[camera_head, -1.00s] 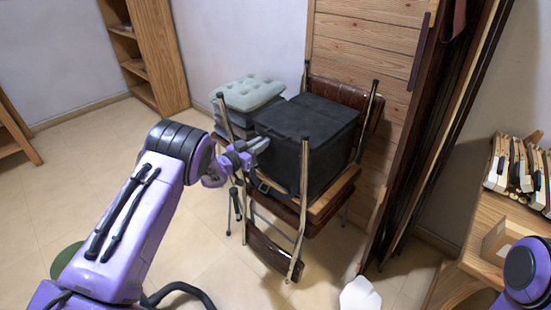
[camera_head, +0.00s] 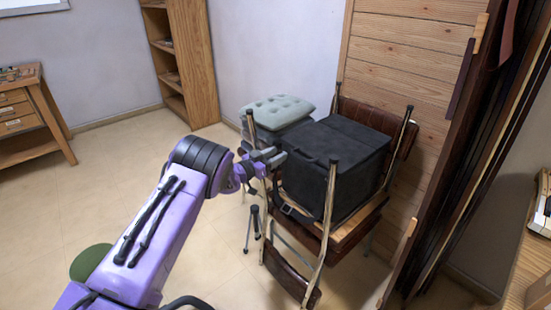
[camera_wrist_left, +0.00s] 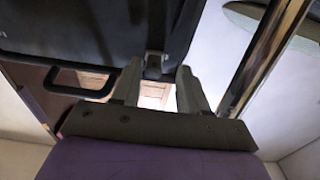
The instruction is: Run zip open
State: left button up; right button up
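A black fabric case (camera_head: 335,165) sits on a stack of folded chairs in the head view. My left gripper (camera_head: 274,157) is at its left side, close to the fabric. In the left wrist view the dark case (camera_wrist_left: 90,30) fills the top. A small dark tab (camera_wrist_left: 154,62), possibly the zip pull, hangs at its edge. The left gripper's two fingers (camera_wrist_left: 158,72) stand apart on either side of this tab. I cannot tell whether they touch it. The zip line is too dark to make out. My right gripper is out of view.
Metal-framed folding chairs (camera_head: 329,220) surround the case, with a tube rising in front of it. A grey-green cushion (camera_head: 277,110) lies behind. A black handle or strap (camera_wrist_left: 75,92) hangs left of the fingers. Open floor (camera_head: 120,150) lies left.

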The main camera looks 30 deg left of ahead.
pick_arm(q)
jog(key=v, duration=1)
jog(key=shift+s, duration=0.35)
jog(key=s+d+f+n+g+y+p, duration=0.2)
jog(key=s+f+n+g+y, duration=0.55)
jog(key=s+f, duration=0.8)
jog(key=s+d+f+n+g+p, duration=0.1)
jog(key=s+d+g, duration=0.1)
jog(key=s, duration=0.6)
jog(key=s+d+f+n+g+y+p, duration=0.1)
jog(key=s+d, duration=0.3)
jog(key=s, duration=0.4)
jog(key=s+d+f+n+g+y+p, duration=0.1)
jog(key=s+d+f+g, duration=0.2)
jog(key=s, duration=0.6)
jog(key=shift+d+f, duration=0.15)
jog(key=shift+d, duration=0.2)
